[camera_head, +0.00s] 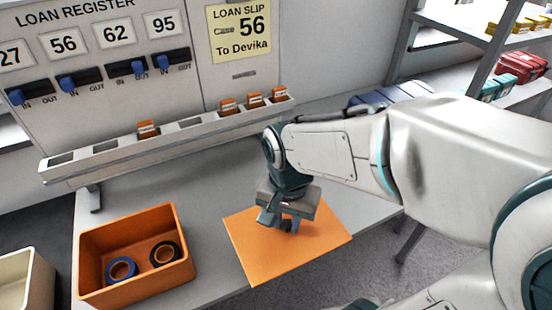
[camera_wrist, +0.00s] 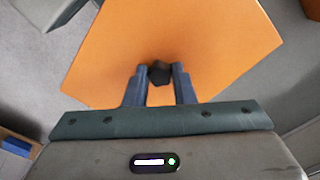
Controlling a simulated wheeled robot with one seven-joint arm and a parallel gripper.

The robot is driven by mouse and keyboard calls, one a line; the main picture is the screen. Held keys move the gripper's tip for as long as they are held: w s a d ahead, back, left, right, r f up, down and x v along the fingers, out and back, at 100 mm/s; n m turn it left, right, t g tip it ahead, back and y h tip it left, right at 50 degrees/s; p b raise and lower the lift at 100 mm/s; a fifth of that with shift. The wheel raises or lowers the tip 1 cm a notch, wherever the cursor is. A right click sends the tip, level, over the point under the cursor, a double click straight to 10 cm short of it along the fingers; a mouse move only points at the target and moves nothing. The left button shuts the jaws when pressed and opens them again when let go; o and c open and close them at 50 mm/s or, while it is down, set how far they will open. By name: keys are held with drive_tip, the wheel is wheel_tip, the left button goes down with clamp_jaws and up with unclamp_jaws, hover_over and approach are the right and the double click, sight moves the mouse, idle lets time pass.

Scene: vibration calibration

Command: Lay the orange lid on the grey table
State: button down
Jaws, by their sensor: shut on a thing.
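The orange lid (camera_head: 250,255) is a flat square plate at the front right of the grey table (camera_head: 215,205). Its near corner reaches past the table's front edge. My gripper (camera_head: 285,222) is above the lid, fingers pointing down. In the wrist view the fingers (camera_wrist: 159,78) are closed on either side of the lid's dark knob (camera_wrist: 159,72). The lid also shows in the wrist view (camera_wrist: 190,35), roughly level. I cannot tell whether its underside touches the table.
An open orange box (camera_head: 95,245) with a blue roll (camera_head: 121,269) and a black roll (camera_head: 165,254) stands left of the lid. A slotted rack (camera_head: 105,157) with several orange tags runs along the back. A cream bin (camera_head: 35,285) is at far left. Shelves (camera_head: 470,45) stand at right.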

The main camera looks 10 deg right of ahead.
drive_tip(key=w+a+f, duration=0.2)
drive_tip(key=w, duration=0.1)
drive_tip(key=w+a+f, duration=0.1)
drive_tip(key=w+f, duration=0.1)
drive_tip(key=w, duration=0.1)
drive_tip(key=w+a+f, duration=0.2)
drive_tip(key=w, duration=0.2)
drive_tip(key=shift+a+f, duration=0.35)
drive_tip(key=shift+f, duration=2.1)
drive_tip(key=shift+f, duration=0.1)
drive_tip(key=c, duration=1.2)
unclamp_jaws()
